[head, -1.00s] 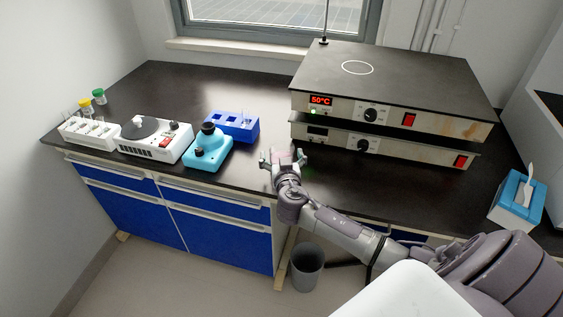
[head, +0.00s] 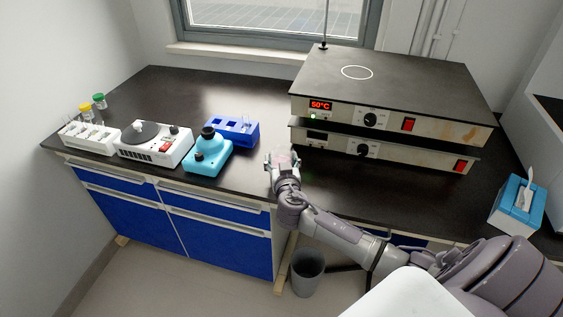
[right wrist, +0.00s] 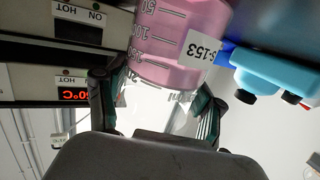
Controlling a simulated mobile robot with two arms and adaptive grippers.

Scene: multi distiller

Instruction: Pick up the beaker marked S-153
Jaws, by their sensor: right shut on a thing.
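The beaker marked S-153 (right wrist: 178,50) is clear glass with printed graduations and pink contents, and its white label shows in the right wrist view, upside down. My right gripper (right wrist: 155,98) is shut on it, with one finger on each side of the glass. In the head view my right gripper (head: 282,158) is over the front of the black bench, and the beaker is mostly hidden there, only a faint pinkish patch showing. I cannot tell whether the beaker still touches the bench. My left gripper is not in view.
Two stacked hot plates (head: 390,95) stand right of the gripper, the upper reading 50°C. A blue rack (head: 232,128), turquoise device (head: 207,155), white stirrer (head: 155,146) and white tube rack (head: 88,137) stand left. A blue tissue box (head: 517,203) is far right.

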